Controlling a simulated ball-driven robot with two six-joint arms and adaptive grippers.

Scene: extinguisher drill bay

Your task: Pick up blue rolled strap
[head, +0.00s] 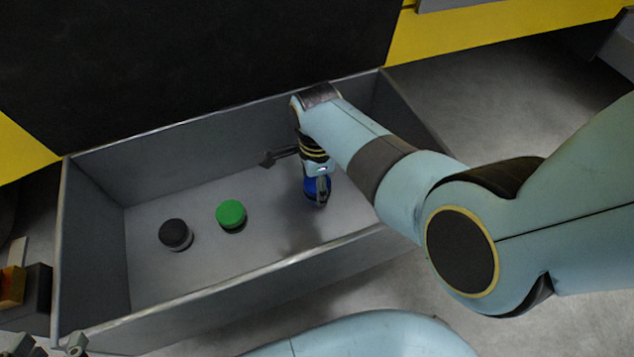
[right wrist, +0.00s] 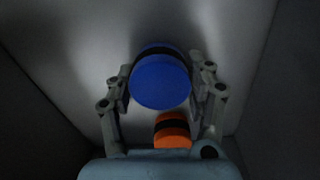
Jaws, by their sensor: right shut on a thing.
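The blue rolled strap (right wrist: 160,82) is a round blue roll with a dark band. In the right wrist view it sits between the two fingers of my right gripper (right wrist: 163,78), which is shut on it. In the head view, the right gripper (head: 319,189) points down inside the grey bin, with part of the blue strap (head: 310,188) showing behind a finger. I cannot tell whether the strap touches the bin floor. Parts of my left gripper (head: 48,346) show at the bottom left corner, cut off by the frame edge.
The grey bin (head: 200,290) has raised walls. A green roll (head: 231,214) and a black roll (head: 176,234) lie left of my right gripper. An orange roll (right wrist: 172,130) with a dark band shows near the blue one. An orange and dark object (head: 12,287) stands outside, left.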

